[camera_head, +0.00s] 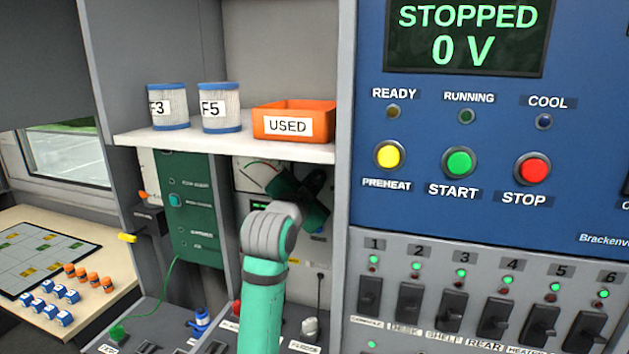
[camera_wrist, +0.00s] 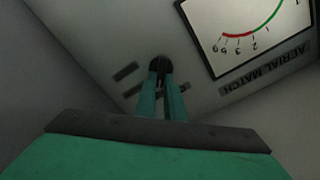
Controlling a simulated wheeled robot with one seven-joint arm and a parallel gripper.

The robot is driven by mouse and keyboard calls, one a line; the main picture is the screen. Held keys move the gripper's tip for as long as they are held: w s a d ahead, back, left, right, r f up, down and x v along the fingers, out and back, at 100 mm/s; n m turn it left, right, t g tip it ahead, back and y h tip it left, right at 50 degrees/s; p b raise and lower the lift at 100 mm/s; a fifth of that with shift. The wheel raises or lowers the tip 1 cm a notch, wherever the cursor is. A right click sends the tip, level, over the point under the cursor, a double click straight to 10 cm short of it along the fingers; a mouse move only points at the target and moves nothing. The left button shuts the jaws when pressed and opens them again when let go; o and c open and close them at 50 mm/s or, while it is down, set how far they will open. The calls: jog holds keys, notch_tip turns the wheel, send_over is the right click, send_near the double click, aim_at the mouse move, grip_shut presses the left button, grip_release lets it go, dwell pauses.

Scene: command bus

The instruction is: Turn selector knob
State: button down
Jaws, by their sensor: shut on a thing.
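A dark selector knob (camera_wrist: 160,64) sits on a grey panel in the wrist view, below and left of a meter. My gripper (camera_wrist: 161,82) has its two green fingers closed on the knob, one on each side. The fingertips cover part of the knob, so its pointer position cannot be read. In the head view my arm reaches into the bay under the shelf, and my wrist hides the knob there.
The meter (camera_wrist: 245,30) appears upside down above an AERIAL MATCH label (camera_wrist: 265,70). A shelf (camera_head: 230,146) overhangs my arm, holding two canisters and an orange USED bin (camera_head: 295,108). A blue control panel (camera_head: 580,120) and a row of breaker switches (camera_head: 410,302) stand at right.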

jog(key=m, duration=0.3)
jog(key=shift+f+m, duration=0.2)
jog(key=shift+m, duration=0.2)
jog(key=shift+d+f+m, duration=0.1)
jog(key=shift+m, duration=0.8)
jog(key=shift+d+f+m, duration=0.1)
jog(key=shift+m, duration=0.8)
jog(key=c, duration=1.8)
grip_release()
jog(key=shift+c, duration=0.2)
jog(key=shift+s, duration=0.1)
jog(key=shift+s, duration=0.1)
